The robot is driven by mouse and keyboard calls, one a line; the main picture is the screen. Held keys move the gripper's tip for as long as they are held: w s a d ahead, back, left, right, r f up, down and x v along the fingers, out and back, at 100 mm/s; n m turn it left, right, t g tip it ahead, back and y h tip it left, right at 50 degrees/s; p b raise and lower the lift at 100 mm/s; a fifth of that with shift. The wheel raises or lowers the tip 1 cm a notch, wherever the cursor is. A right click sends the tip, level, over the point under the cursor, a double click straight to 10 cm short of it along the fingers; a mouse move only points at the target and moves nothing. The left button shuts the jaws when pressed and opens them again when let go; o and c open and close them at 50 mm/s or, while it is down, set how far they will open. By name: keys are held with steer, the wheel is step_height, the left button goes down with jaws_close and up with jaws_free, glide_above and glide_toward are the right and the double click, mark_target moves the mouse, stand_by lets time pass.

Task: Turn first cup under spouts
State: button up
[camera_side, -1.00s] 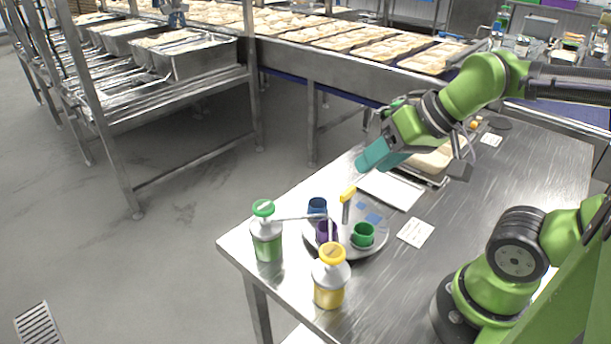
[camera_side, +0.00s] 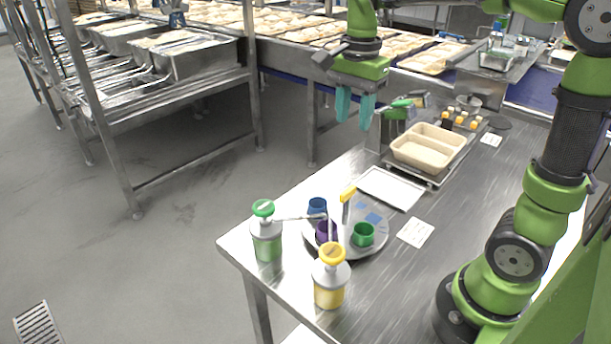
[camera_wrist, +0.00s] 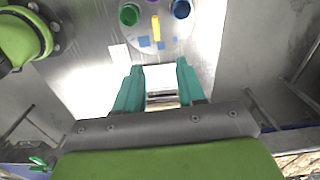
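A round grey turntable (camera_side: 346,249) lies on the steel table near its front left corner. It bears a blue cup (camera_side: 317,206), a purple cup (camera_side: 322,236) and a green cup (camera_side: 363,235), and an upright yellow handle (camera_side: 348,194). A green-topped pump bottle (camera_side: 266,232) and a yellow-topped pump bottle (camera_side: 330,277) stand beside it, their spouts reaching towards the purple cup. My gripper (camera_side: 355,112) is open and empty, above and behind the turntable. In the wrist view its teal fingers (camera_wrist: 159,82) are apart, with the yellow handle (camera_wrist: 155,28) beyond them.
A beige two-part tray (camera_side: 428,148) sits on a stand at the table's back. A white flat panel (camera_side: 391,188) lies between it and the turntable. A white card (camera_side: 415,232) lies right of the turntable.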

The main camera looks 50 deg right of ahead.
glide_toward(348, 190)
steer(key=shift+m, duration=0.4)
step_height(348, 190, down, 9)
steer(key=shift+w+r, duration=0.1)
steer(key=shift+r, duration=0.05)
jaws_close()
